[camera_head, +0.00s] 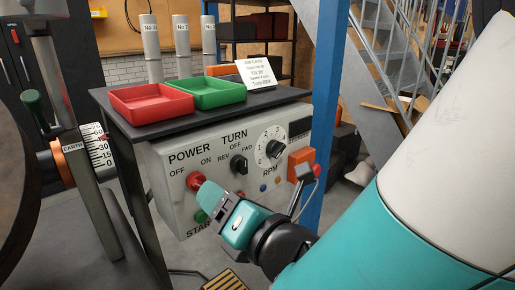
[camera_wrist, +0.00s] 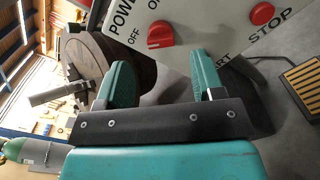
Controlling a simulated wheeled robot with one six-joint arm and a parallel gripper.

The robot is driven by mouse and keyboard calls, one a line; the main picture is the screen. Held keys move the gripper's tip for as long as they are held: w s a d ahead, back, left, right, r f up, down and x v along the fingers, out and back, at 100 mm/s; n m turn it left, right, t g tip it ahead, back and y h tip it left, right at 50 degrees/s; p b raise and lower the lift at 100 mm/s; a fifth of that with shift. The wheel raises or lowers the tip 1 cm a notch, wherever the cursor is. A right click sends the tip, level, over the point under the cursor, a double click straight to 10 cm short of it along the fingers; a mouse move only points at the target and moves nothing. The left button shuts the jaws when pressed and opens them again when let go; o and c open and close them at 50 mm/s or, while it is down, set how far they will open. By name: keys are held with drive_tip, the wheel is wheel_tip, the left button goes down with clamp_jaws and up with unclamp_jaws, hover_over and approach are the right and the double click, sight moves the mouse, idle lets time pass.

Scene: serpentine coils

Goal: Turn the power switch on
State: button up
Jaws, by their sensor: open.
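The power switch is a red knob (camera_head: 198,179) on the light grey control panel (camera_head: 180,155), below the word POWER with OFF and ON marked beside it. It also shows in the wrist view as a red knob (camera_wrist: 160,34), with OFF and ON labels next to it. My gripper (camera_head: 205,194) is in front of the panel, just below the knob in the head view. In the wrist view my gripper (camera_wrist: 161,66) is open and empty, and the knob lies beyond the fingertips, lined up with the gap. I see no contact with the knob.
The wrist view shows a red STOP button (camera_wrist: 262,14). Red (camera_head: 150,106) and green (camera_head: 212,97) trays sit above the panel.

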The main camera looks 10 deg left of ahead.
sight(200, 177)
drive_tip(key=p+x, duration=0.3)
drive_tip(key=x, duration=0.1)
drive_tip(key=shift+w+r, duration=0.1)
drive_tip(key=shift+r, duration=0.2)
drive_tip(key=shift+w+a+f+p, duration=0.35)
drive_tip(key=shift+w+a+p, duration=0.15)
drive_tip(key=shift+a+p, duration=0.2)
drive_tip(key=c, duration=0.9)
drive_tip(key=shift+c, duration=0.2)
